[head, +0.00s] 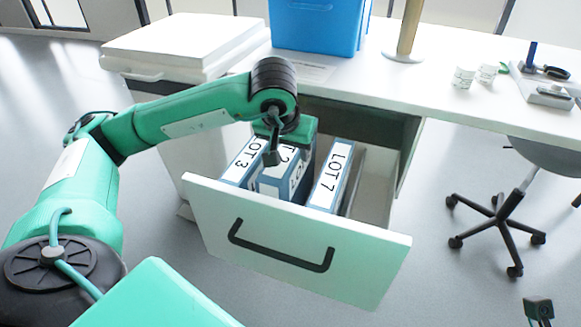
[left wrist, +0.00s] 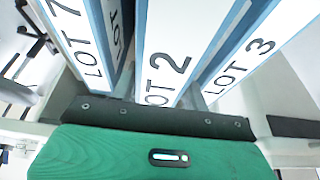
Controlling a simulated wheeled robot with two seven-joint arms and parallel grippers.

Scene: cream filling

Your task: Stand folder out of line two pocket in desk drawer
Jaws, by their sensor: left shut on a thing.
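The desk drawer (head: 290,240) is pulled open, with its white front and dark handle facing me. Blue folders with white labels stand upright in it: LOT 3 (head: 239,164) at the left, LOT 2 (head: 270,187) in the middle, LOT 7 (head: 331,175) to the right. My left gripper (head: 272,156) is over the LOT 2 folder and shut on it. In the left wrist view, the LOT 2 folder (left wrist: 180,45) is centred at the dark fingers, between LOT 7 (left wrist: 75,35) and LOT 3 (left wrist: 243,60). Whether its bottom touches the drawer floor is hidden. My right gripper (head: 538,309) barely shows at the lower right.
The white desk top (head: 430,85) lies above and behind the drawer. On it are a blue bin (head: 318,25), white cups (head: 464,78) and small tools at the right. A white lidded box (head: 180,45) stands at left. An office chair (head: 505,205) is at right. The drawer's right part has free room.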

